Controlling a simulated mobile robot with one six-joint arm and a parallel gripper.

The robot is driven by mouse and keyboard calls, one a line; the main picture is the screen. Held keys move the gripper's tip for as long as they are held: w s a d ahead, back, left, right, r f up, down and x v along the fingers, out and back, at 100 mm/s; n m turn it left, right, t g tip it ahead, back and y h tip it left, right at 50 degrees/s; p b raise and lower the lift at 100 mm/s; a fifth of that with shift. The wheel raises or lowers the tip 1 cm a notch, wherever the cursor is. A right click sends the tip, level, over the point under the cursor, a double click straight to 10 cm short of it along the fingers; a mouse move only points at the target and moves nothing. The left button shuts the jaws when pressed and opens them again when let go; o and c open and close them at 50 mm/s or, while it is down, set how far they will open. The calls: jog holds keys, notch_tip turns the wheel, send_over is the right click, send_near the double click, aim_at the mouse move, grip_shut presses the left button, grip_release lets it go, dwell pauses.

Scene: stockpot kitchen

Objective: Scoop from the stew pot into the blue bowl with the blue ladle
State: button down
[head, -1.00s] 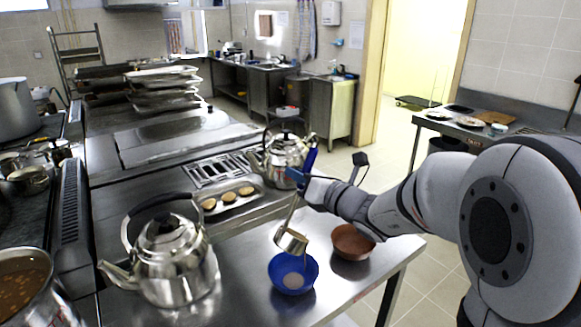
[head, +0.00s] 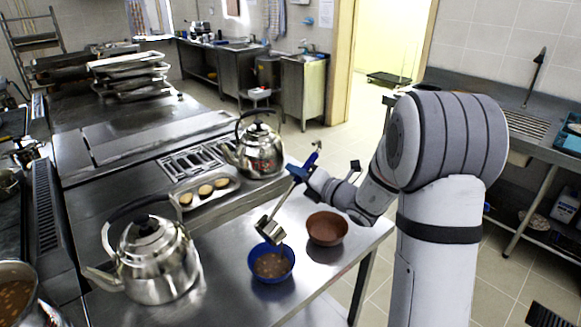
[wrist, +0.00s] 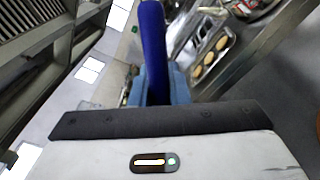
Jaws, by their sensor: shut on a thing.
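My gripper (head: 304,176) is shut on the blue handle of the ladle (head: 270,229), which slants down to the left. The handle also fills the middle of the wrist view (wrist: 154,50). The ladle's metal cup is tipped just above the blue bowl (head: 286,273). Brown stew with lumps is in the bowl, and brown liquid shows at the cup's lower edge. The stew pot (head: 45,315) is at the lower left corner, partly cut off, with brown stew (head: 12,299) in it.
A brown bowl (head: 327,230) stands right of the blue bowl. A large kettle (head: 155,262) stands to the left, and another kettle (head: 261,150) behind. A tray (head: 207,195) of round food pieces lies between them. The steel table's front edge is close to the bowls.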

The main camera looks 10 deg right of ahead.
jog(key=w+d+f+m+p, duration=0.4)
jog(key=w+d+f+m, duration=0.1)
jog(key=f+m, duration=0.3)
jog(key=shift+d+f+p, duration=0.3)
jog(key=shift+d+f, duration=0.1)
jog(key=shift+f, duration=0.35)
dwell(1.1)
jog(key=shift+f+m, duration=0.1)
jog(key=shift+m, duration=0.2)
